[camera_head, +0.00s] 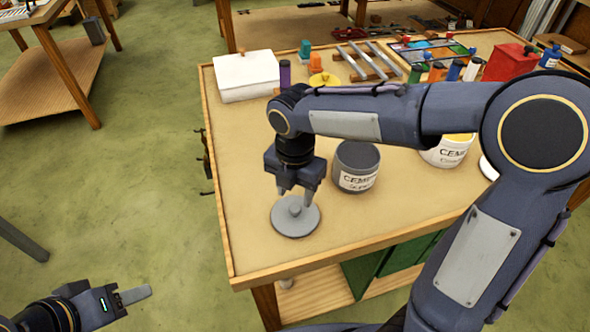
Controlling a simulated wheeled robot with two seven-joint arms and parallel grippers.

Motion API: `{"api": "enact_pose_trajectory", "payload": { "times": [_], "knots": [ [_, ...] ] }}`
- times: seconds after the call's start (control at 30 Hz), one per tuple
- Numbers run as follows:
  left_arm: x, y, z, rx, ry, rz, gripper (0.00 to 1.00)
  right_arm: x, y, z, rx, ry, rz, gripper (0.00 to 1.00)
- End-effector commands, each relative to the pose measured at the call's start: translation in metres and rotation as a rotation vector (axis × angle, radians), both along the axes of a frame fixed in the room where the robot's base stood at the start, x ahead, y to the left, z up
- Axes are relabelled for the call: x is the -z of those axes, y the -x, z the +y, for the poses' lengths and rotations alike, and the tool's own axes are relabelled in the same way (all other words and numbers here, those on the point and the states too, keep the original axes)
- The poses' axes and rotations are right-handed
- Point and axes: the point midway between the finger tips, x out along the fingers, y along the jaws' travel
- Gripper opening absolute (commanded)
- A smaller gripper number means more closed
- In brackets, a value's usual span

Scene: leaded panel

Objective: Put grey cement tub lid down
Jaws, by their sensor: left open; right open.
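The grey cement tub lid (296,224) lies flat on the wooden table near its front left, its knob upward. My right gripper (295,195) is open and points down just above the lid, its fingertips close to the knob. I cannot tell whether they touch it. The grey cement tub (357,168) stands just right of the lid, with no lid on it. My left gripper (136,294) is open and empty, low at the left over the floor, away from the table.
A white box (246,76), a red box (509,62) and several coloured bottles line the back. The table (238,180) is clear left of the lid.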

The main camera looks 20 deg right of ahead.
Motion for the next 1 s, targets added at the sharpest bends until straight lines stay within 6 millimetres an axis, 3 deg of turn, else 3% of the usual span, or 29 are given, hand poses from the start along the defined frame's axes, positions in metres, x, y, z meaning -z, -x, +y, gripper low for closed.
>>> {"api": "enact_pose_trajectory", "payload": {
  "times": [0.1, 0.3, 0.67, 0.77, 0.83, 1.0],
  "knots": [
    [-0.004, 0.000, 0.000, 0.000, 0.000, 0.000, 0.46, -0.030, -0.001, 0.000, 0.000, -0.003, -0.004, 0.46],
    [-0.007, 0.000, 0.000, 0.000, 0.000, 0.000, 0.46, -0.062, 0.000, 0.000, 0.000, -0.002, -0.002, 0.46],
    [-0.007, 0.000, 0.000, 0.000, 0.000, 0.000, 0.46, -0.077, 0.004, -0.005, 0.053, -0.012, -0.005, 0.46],
    [-0.007, 0.000, 0.000, 0.000, 0.000, 0.000, 0.46, -0.080, 0.018, -0.023, 0.252, -0.057, -0.023, 0.46],
    [-0.007, 0.000, 0.000, 0.000, 0.000, 0.000, 0.46, -0.082, 0.034, -0.041, 0.487, -0.113, -0.037, 0.46],
    [-0.007, 0.000, 0.000, 0.000, 0.000, 0.000, 0.46, -0.075, 0.089, -0.078, 1.233, -0.317, -0.027, 0.46]
  ]
}}
